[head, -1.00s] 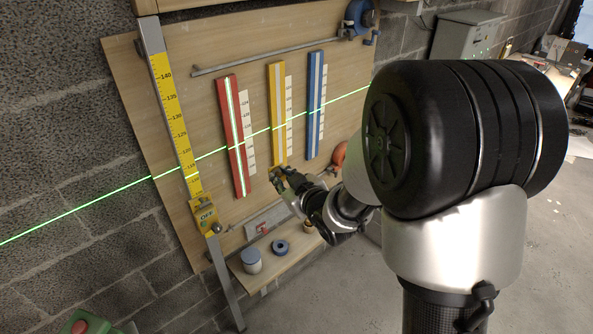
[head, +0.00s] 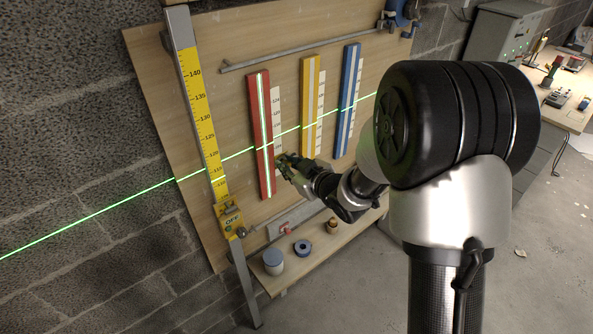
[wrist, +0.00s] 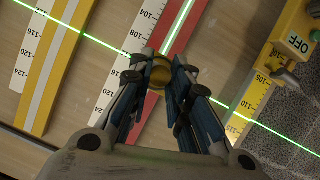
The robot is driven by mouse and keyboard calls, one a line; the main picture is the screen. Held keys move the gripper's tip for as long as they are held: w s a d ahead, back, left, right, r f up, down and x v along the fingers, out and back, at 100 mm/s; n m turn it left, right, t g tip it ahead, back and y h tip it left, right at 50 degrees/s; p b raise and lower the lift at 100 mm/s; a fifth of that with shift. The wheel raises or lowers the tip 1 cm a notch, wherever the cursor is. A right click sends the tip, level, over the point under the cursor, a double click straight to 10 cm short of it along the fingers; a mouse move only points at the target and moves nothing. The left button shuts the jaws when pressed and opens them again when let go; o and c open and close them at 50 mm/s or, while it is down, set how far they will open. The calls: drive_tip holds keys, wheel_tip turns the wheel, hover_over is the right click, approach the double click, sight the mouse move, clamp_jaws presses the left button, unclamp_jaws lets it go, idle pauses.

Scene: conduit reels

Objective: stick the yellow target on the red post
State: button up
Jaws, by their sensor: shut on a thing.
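The red post (head: 260,130) is a red strip with a pale centre line, upright on the wooden board; it also shows in the wrist view (wrist: 191,28). My gripper (head: 281,162) is at the right of its lower half in the head view. In the wrist view my gripper (wrist: 160,76) is shut on a small round yellow piece, the yellow target (wrist: 159,74), with the red post behind. The fingers partly hide the target and the post. I cannot tell whether the target touches the post. A green line (head: 225,158) crosses the board and post.
The yellow post (head: 310,85) and blue post (head: 348,100) stand to the right, each with a white scale. A yellow ruler (head: 200,110) with a box marked OFF (head: 230,218) stands left. A shelf below holds a jar (head: 273,262) and blue ring (head: 302,248).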

sight(280, 156)
drive_tip(key=w+a, duration=0.2)
drive_tip(key=w, duration=0.1)
drive_tip(key=shift+w+a, duration=0.25)
drive_tip(key=shift+w, duration=0.05)
drive_tip(key=shift+w+a, duration=0.55)
drive_tip(key=shift+w, duration=0.35)
drive_tip(key=shift+w+a+b, duration=0.3)
drive_tip(key=shift+w+b, duration=0.05)
drive_tip(key=shift+w, duration=0.05)
idle(2.8)
drive_tip(key=o, duration=0.9)
drive_tip(key=shift+o, duration=0.7)
drive_tip(key=o, duration=0.4)
drive_tip(key=shift+s+d+b, duration=0.2)
drive_tip(key=shift+s+d, duration=0.65)
drive_tip(key=shift+s, duration=0.4)
drive_tip(key=shift+s+d+b, duration=0.25)
drive_tip(key=shift+s+d, duration=0.6)
drive_tip(key=shift+s, duration=0.4)
drive_tip(key=shift+s+d+b, duration=0.2)
drive_tip(key=shift+s+d, duration=0.65)
drive_tip(key=shift+s, duration=0.4)
